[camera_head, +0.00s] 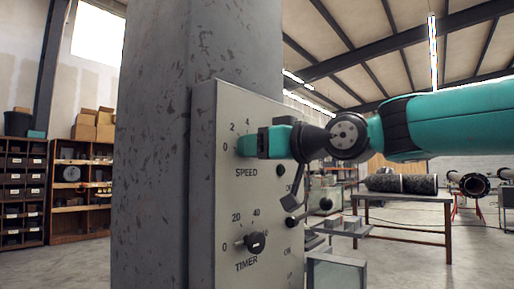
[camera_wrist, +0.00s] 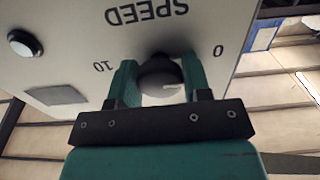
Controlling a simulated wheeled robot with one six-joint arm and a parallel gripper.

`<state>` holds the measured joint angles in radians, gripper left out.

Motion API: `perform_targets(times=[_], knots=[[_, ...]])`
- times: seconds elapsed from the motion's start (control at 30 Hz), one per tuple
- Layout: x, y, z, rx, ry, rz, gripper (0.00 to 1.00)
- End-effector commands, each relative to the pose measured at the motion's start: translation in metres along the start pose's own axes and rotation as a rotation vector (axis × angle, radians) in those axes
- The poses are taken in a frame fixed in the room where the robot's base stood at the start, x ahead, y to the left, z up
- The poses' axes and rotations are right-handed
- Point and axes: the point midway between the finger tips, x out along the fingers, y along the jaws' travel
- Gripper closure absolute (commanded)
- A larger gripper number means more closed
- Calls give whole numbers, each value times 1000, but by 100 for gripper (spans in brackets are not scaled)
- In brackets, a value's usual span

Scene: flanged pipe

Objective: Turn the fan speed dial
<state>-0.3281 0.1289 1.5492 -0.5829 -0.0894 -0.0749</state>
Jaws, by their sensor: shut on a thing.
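The fan speed dial is a dark round knob with a pale pointer line; it shows in the wrist view (camera_wrist: 162,80) under the upside-down SPEED label, between the 10 and 0 marks. My gripper (camera_wrist: 160,82) has one teal finger on each side of the dial and is shut on it. In the head view my gripper (camera_head: 245,144) reaches the grey control panel (camera_head: 210,190) from the right, at the SPEED scale. There the gripper hides the dial and part of its scale. I cannot read the dial's exact setting.
A black TIMER knob (camera_head: 255,242) sits below on the same panel. A push button (camera_head: 281,170) and a toggle lever (camera_head: 291,201) are at its right. The panel is fixed to a grey column (camera_head: 155,150). A workbench (camera_head: 405,198) with pipes stands behind.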

Motion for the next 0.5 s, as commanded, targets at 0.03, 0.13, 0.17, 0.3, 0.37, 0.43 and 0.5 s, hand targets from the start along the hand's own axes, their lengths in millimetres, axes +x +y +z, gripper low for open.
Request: perform_targets(times=[0.03, 0.13, 0.17, 0.3, 0.37, 0.43, 0.5], knots=[[0, 0, 2, 1, -4, 0, 49], [0, 0, 1, 1, -3, 0, 30], [0, 0, 1, 1, -3, 0, 30], [0, 0, 1, 1, -1, 0, 30], [0, 0, 0, 1, -1, 0, 30], [0, 0, 0, 1, 0, 0, 30], [0, 0, 0, 1, 0, 0, 30]])
